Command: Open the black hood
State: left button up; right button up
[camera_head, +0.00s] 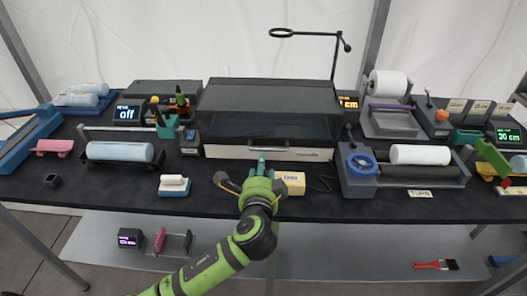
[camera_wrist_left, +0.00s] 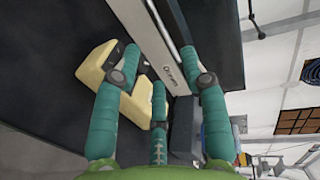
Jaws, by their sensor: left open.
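The black hood (camera_head: 270,95) is a dark, partly see-through box lid on a white base, and it looks shut. A thin bar handle (camera_head: 267,147) sits on its lower front. In the left wrist view the white front strip (camera_wrist_left: 170,62) of the base runs slanted between my fingers. My left gripper (camera_head: 252,177) is just in front of the hood, below the handle, with its fingers spread. In the left wrist view the teal fingers (camera_wrist_left: 160,75) stand apart with nothing gripped. I cannot tell whether a fingertip touches the handle. My right gripper is out of view.
A cream box (camera_head: 291,183) lies beside my left gripper; it also shows in the left wrist view (camera_wrist_left: 115,72). A lamp arm (camera_head: 335,55) rises behind the hood. A roller unit (camera_head: 400,170) stands right, a small white-topped block (camera_head: 174,185) left.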

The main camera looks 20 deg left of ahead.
pick_arm(q)
jog(key=x, duration=0.8)
jog(key=shift+w+f, duration=0.1)
jog(key=shift+w, duration=0.05)
jog(key=shift+w+a, duration=0.1)
jog(key=shift+w, duration=0.15)
grip_shut()
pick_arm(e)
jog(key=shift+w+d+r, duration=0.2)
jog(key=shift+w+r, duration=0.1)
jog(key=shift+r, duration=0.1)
